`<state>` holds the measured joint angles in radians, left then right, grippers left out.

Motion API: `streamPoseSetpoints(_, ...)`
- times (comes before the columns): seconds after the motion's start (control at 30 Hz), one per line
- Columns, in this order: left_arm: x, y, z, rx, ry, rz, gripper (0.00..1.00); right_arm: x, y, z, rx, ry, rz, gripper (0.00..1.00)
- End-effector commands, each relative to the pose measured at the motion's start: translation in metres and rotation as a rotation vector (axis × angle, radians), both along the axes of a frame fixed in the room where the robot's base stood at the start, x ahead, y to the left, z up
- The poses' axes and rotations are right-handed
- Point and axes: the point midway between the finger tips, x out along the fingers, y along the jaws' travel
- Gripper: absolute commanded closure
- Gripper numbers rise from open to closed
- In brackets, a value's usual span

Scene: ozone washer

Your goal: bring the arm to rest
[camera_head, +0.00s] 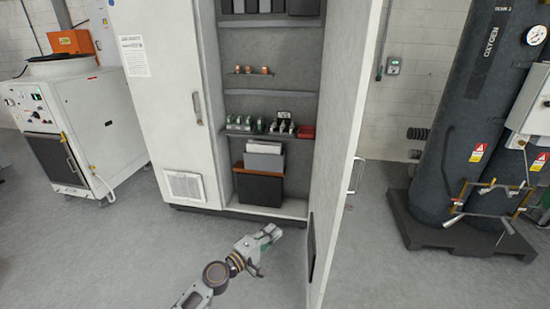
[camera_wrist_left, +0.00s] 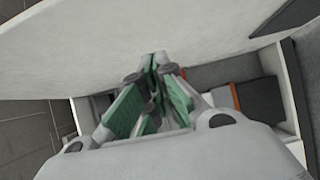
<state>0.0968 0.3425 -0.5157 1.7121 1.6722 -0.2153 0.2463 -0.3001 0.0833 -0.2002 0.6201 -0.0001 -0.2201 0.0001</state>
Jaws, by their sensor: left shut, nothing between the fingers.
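My left arm (camera_head: 215,275) comes in from the bottom of the head view. My left gripper (camera_head: 272,232) is in front of the open cabinet, low over the floor and left of the open cabinet door (camera_head: 342,150). In the left wrist view, the gripper fingers (camera_wrist_left: 156,75) with green pads are shut together with nothing between them. A pale panel (camera_wrist_left: 130,40) fills the upper part of that view, close beyond the fingertips; whether they touch it I cannot tell. My right gripper is not in view.
The cabinet holds shelves with small parts, a red box (camera_head: 306,131) and grey and brown folders (camera_head: 258,186) at the bottom. A white machine (camera_head: 85,125) stands left. Dark oxygen cylinders (camera_head: 468,120) stand on a dark pallet (camera_head: 450,235) at right. Grey floor (camera_head: 110,255) is clear front left.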

Motion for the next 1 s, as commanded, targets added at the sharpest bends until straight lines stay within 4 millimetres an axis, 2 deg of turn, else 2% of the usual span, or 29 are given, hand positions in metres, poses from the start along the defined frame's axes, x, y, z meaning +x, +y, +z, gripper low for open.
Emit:
streamPoseSetpoints(0.27,0.001,0.001,-0.004,0.117,-0.085,0.003,1.0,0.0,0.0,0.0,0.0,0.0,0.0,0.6)
streamPoseSetpoints(0.37,0.003,0.005,-0.017,0.209,-0.125,0.009,1.0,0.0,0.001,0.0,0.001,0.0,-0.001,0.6)
streamPoseSetpoints(0.57,0.011,0.024,-0.066,0.434,-0.182,0.024,1.0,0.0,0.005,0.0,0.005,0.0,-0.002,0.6)
streamPoseSetpoints(0.67,0.016,0.04,-0.094,0.549,-0.198,0.031,1.0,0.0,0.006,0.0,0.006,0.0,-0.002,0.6)
streamPoseSetpoints(1.0,0.023,0.106,-0.194,0.935,-0.22,0.027,1.0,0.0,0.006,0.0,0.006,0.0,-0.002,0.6)
